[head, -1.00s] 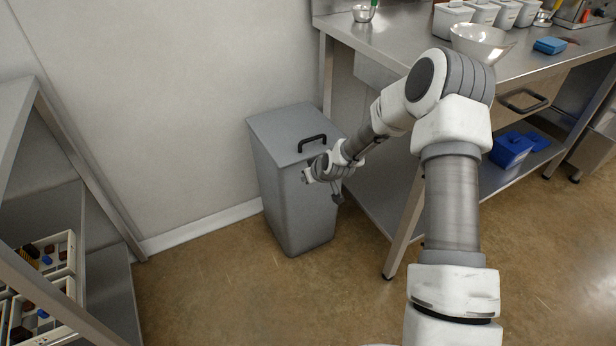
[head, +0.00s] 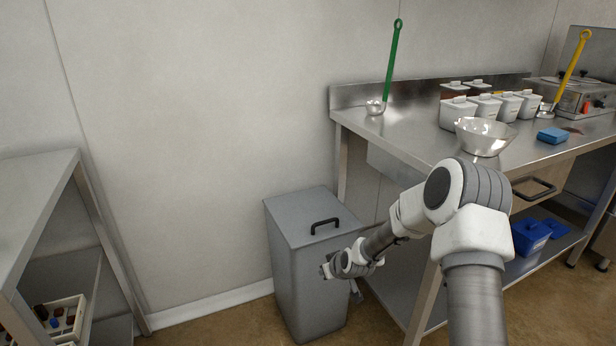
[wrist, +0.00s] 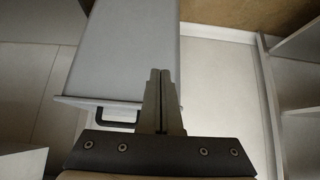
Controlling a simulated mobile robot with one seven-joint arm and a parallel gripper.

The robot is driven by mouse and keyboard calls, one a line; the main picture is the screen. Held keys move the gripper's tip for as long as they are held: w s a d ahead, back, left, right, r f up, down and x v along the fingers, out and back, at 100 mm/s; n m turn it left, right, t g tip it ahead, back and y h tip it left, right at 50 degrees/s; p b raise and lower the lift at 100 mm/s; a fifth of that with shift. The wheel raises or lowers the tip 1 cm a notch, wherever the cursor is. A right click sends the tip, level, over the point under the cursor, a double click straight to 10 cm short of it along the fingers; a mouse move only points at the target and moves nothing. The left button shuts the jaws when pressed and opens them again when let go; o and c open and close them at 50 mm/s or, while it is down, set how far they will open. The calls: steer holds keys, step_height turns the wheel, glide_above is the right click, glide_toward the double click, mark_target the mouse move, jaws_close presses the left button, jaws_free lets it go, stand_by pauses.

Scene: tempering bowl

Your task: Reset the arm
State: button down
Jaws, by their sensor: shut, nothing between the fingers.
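My arm reaches to the left from the right side of the head view and ends beside the grey bin (head: 308,270). My gripper (head: 356,291) is small and partly hidden there, pointing down at the bin's front right side. In the wrist view my gripper (wrist: 160,73) shows its two fingers together, with nothing between them. The bin's grey surface (wrist: 122,50) and its black handle (wrist: 114,116) show behind and left of the fingers. The bin's lid is closed. I cannot tell whether the gripper touches the bin.
A steel worktable (head: 400,140) stands right of the bin, with a metal bowl (head: 484,137), white lidded tubs (head: 457,113), a green ladle (head: 391,65) and a blue sponge-like block (head: 552,135). A blue container (head: 530,236) is on its lower shelf. A steel shelf (head: 45,185) stands at left.

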steer(key=s+d+r+h, duration=0.1)
steer(key=s+r, duration=0.4)
steer(key=r, duration=0.3)
steer(key=s+d+r+m+g+h, duration=0.1)
steer(key=s+d+r, duration=0.1)
steer(key=s+r, duration=0.45)
steer(key=s+d+r+h, duration=0.1)
steer(key=s+r, duration=0.2)
steer(key=r, duration=0.7)
steer(key=s+d+r+m, duration=0.15)
steer(key=s+r, duration=0.25)
steer(key=s, duration=0.8)
steer(key=s+d+r+m, duration=0.15)
steer(key=s+r, duration=0.25)
steer(key=s, duration=0.8)
step_height(320, 180, up, 28)
steer(key=g+p, duration=0.1)
steer(key=p, duration=2.7)
steer(key=shift+s+a+m, duration=0.15)
steer(key=shift+s+m, duration=0.05)
steer(key=shift+m, duration=0.2)
